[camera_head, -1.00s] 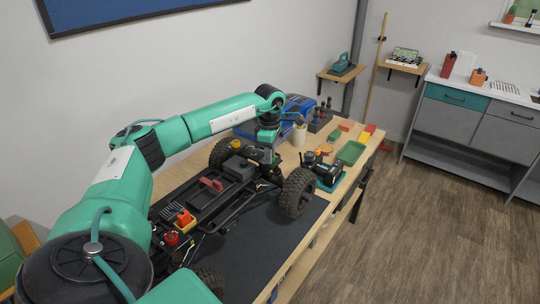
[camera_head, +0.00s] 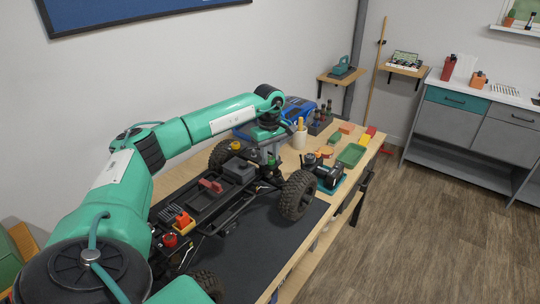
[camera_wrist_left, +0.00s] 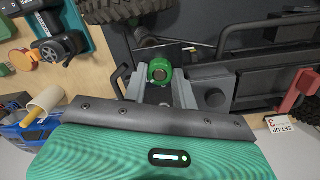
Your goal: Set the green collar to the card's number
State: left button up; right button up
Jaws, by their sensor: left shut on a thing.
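The green collar (camera_wrist_left: 159,71) sits on a shaft of the crawler, with its round dark centre facing the left wrist camera. My left gripper (camera_wrist_left: 160,84) has a grey finger on each side of the collar and is shut on it. In the head view the left gripper (camera_head: 268,158) reaches down at the far end of the crawler chassis (camera_head: 228,205); the collar is hard to make out there. The white card (camera_wrist_left: 281,122) lies at the right of the left wrist view and reads SETUP 3, partly cut by a red part. My right gripper is out of view.
Large black wheels (camera_head: 297,195) flank the chassis, which stands on a dark mat (camera_head: 262,255). The floor at right is clear.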

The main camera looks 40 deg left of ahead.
pick_arm(q)
jog(key=shift+d+f, duration=0.1)
dwell(0.4)
jog(key=o, duration=1)
jog(key=shift+c, duration=0.2)
